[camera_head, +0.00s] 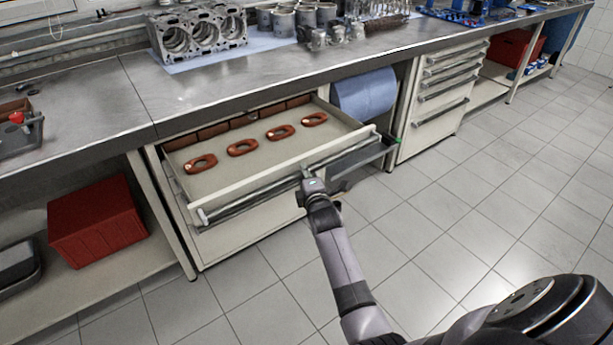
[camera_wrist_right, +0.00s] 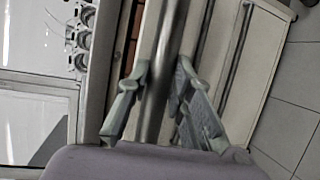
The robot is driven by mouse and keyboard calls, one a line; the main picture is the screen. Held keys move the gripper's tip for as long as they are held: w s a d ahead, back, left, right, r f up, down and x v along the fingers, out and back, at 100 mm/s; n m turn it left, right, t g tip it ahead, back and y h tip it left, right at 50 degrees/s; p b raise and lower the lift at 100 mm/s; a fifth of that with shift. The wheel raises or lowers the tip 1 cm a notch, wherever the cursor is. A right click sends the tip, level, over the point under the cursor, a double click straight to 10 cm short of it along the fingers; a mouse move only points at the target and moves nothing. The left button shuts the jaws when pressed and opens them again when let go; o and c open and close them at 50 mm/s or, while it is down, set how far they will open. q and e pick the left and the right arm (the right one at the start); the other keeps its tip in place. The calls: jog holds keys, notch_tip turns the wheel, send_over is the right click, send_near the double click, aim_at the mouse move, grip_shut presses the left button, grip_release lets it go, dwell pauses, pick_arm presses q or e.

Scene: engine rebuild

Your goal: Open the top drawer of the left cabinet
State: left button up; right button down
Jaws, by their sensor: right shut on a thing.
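The left cabinet (camera_head: 235,240) stands under the workbench, and its top drawer (camera_head: 235,188) is pulled well out. Several reddish-brown oval rings (camera_head: 242,147) lie in a row on the drawer's pale bottom. A long metal bar handle (camera_head: 260,193) runs along the drawer front. My right gripper (camera_head: 307,178) is at the right part of this handle. In the right wrist view, the handle bar (camera_wrist_right: 163,75) passes between the two fingers of the gripper (camera_wrist_right: 160,82), which is shut on it. My left gripper is not in view.
The workbench top (camera_head: 100,95) carries an engine block (camera_head: 198,35) and other parts. A red bin (camera_head: 95,222) sits on the lower shelf at left. A blue roll (camera_head: 366,93) hangs right of the drawer, before a second cabinet (camera_head: 436,105). The tiled floor (camera_head: 440,220) in front is clear.

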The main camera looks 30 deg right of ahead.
jog(key=c, duration=1.8)
grip_release()
jog(key=shift+s, duration=0.1)
jog(key=shift+c, duration=0.2)
jog(key=shift+o, duration=2.1)
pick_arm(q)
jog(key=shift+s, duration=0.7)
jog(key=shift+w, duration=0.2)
pick_arm(e)
jog(key=v, duration=1.2)
